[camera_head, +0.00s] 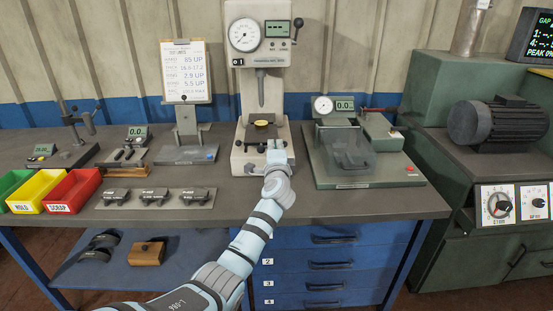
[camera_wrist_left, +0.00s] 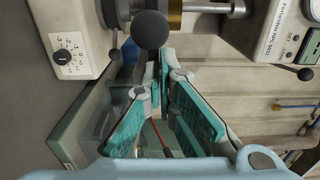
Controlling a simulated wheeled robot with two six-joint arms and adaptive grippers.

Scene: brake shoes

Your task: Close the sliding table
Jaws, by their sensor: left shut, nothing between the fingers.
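A white bench press tester (camera_head: 243,85) with a round dial stands at the back of the bench. Its low front base carries a small stage with a yellow disc (camera_head: 262,123). Which part is the sliding table I cannot tell for sure. My left gripper (camera_head: 277,150) is in front of the right side of this base, with the arm coming up from below. In the left wrist view the gripper (camera_wrist_left: 163,65) has its teal fingers together with nothing between them. A black ball knob (camera_wrist_left: 150,30) shows just beyond the fingertips; contact is unclear. My right gripper is not seen.
Right of the tester is a green fixture (camera_head: 370,178) with a clear cover, dial and red-handled lever. Several brake shoes lie on a plate (camera_head: 133,202) at the left, beside coloured bins (camera_head: 72,192). A motor (camera_head: 497,122) stands far right. The front bench edge is mostly clear.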

